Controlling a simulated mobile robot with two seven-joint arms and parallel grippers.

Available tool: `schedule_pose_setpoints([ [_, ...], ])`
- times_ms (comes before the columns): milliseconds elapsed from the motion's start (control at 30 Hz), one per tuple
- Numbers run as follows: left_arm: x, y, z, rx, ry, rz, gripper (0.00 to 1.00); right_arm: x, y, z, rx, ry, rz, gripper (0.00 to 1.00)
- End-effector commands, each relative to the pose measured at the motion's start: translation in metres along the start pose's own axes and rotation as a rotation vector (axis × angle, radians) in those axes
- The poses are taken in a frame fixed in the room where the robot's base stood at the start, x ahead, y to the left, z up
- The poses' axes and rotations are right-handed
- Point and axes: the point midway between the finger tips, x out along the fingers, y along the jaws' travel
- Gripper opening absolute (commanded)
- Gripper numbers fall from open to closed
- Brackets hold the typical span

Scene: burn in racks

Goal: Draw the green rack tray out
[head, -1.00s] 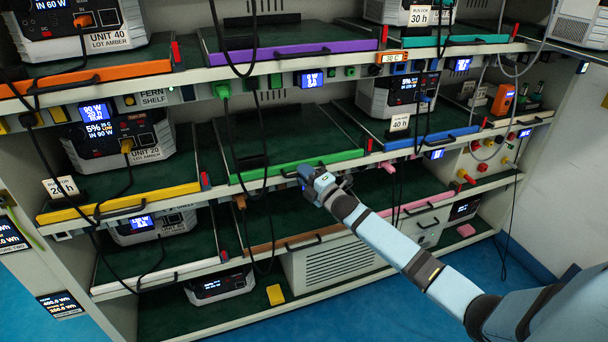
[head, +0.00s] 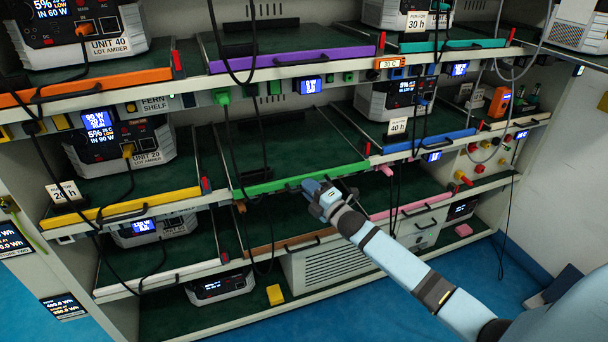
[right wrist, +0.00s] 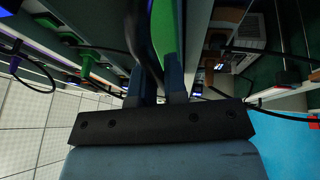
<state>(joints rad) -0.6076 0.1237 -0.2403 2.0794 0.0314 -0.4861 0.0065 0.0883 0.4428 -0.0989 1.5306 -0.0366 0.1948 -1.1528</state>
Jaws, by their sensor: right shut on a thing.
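The green rack tray (head: 295,179) is in the middle bay of the middle shelf, its green front edge standing out a little past the yellow and blue trays beside it. Its dark bed looks empty. My right gripper (head: 314,189) is at the tray's front edge, right of its middle, shut on the tray's handle, which the fingers mostly hide. My left gripper is not in view.
Black cables (head: 264,140) hang across the green tray's front. The yellow tray (head: 120,206) with a power unit is at left, the blue tray (head: 428,141) at right. A brown-edged tray (head: 285,243) lies below, a purple one (head: 292,57) above. Blue floor is open in front.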

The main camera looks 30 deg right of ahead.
Motion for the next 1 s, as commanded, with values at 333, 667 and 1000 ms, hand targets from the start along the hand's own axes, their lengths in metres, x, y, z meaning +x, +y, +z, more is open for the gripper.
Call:
schedule_pose_setpoints([
  [333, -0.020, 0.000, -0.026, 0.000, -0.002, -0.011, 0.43, -0.111, 0.028, -0.046, 0.005, -0.001, -0.007, 0.00],
  [667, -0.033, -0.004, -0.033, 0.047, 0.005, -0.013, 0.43, -0.210, 0.047, -0.087, 0.003, -0.003, -0.005, 0.00],
  [1000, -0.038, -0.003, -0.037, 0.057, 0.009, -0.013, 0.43, -0.270, 0.059, -0.112, 0.001, -0.001, -0.003, 0.00],
])
